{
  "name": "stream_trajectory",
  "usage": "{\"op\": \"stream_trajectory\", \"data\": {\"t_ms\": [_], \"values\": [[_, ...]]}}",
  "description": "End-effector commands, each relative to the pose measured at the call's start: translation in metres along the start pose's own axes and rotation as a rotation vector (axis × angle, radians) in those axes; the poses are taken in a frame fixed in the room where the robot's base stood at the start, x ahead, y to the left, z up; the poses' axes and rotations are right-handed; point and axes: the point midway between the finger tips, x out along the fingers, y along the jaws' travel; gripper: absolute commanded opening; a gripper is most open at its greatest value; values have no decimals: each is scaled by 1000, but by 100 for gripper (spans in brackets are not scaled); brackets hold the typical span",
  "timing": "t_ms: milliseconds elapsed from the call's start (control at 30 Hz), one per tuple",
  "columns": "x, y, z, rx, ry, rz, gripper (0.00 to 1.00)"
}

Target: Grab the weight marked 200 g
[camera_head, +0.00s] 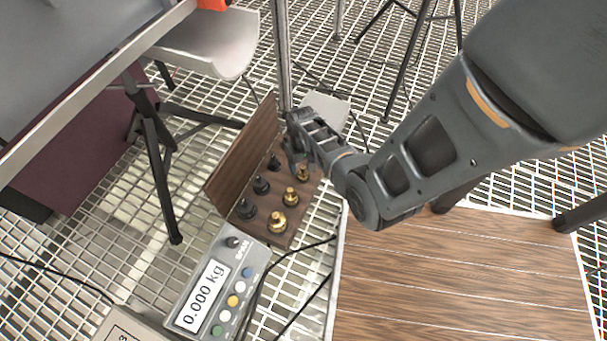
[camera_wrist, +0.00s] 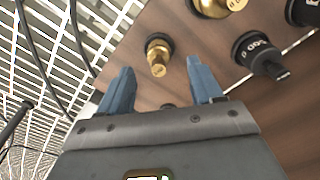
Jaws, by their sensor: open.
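An open wooden case (camera_head: 238,160) holds several weights in two rows, black on the left and brass on the right. My gripper (camera_head: 293,148) is over the far end of the case. In the wrist view my gripper (camera_wrist: 160,75) is open, with a small brass weight (camera_wrist: 158,54) just beyond and between its fingertips. A larger brass weight (camera_wrist: 215,6) is at the top. A black weight (camera_wrist: 258,54) to the right has a mark that looks like 500 g. Another black weight (camera_wrist: 303,11) is cut by the edge. I cannot read a 200 g mark.
A scale (camera_head: 220,285) reading 0.000 kg stands in front of the case, with dark cables beside it. A wood-plank surface (camera_head: 460,275) lies to the right. A black tripod leg (camera_head: 160,175) stands left of the case. The floor is steel grating.

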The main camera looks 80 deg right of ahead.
Motion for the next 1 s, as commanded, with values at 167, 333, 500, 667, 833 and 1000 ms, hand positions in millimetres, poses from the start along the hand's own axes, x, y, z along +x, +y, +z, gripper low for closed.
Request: {"op": "stream_trajectory", "data": {"t_ms": [167,333,500,667,833,1000], "values": [[16,1,-1,0,1,0,65],[39,4,-3,0,2,0,65],[52,3,-3,-1,2,0,65],[50,3,-3,-1,2,0,65],[50,3,-3,-1,2,0,54],[50,3,-3,-1,2,0,37]]}}
